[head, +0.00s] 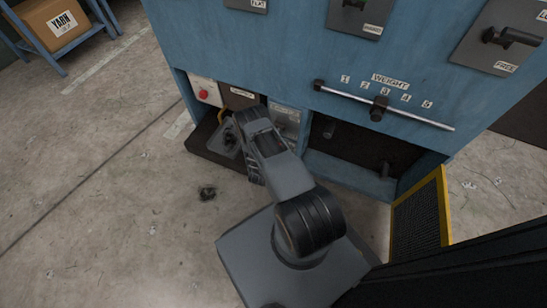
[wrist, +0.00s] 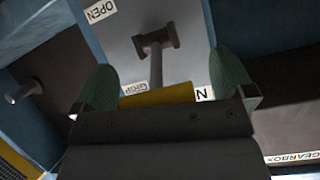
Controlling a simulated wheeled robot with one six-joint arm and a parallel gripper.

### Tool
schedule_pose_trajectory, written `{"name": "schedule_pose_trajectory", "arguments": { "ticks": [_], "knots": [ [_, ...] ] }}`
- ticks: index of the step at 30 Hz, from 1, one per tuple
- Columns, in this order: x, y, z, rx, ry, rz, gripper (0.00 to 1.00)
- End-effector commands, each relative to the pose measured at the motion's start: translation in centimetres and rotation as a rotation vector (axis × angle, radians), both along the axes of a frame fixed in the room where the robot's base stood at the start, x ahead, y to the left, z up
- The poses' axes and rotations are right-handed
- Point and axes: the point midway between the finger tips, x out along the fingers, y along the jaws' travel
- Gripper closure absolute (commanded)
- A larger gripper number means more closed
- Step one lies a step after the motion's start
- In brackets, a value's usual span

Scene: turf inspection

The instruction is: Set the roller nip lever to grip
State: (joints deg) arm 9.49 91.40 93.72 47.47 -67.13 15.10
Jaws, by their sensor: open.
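In the wrist view a dark lever (wrist: 155,60) with a T-shaped end stands against a light grey plate (wrist: 190,40). In the head view my arm covers much of this area beside a grey plate (head: 287,116).
A dark peg (wrist: 22,91) sits in the recess at the left of the wrist view. A GEARBOX label (wrist: 291,158) is at lower right. In the head view a WEIGHT slider (head: 379,108) crosses the blue machine, and a yellow-framed guard (head: 420,220) stands at right.

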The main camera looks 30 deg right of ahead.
Motion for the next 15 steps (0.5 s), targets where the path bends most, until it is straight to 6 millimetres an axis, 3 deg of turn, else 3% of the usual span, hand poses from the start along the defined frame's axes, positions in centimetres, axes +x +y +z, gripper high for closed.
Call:
{"name": "schedule_pose_trajectory", "arguments": {
  "ticks": [5, 15],
  "knots": [
    [-0.6, 1.0, 0.7, 0.001, 0.004, 0.003, 0.00],
    [-3.6, 6.3, 3.9, 0.001, 0.002, 0.009, 0.00]
  ]
}}
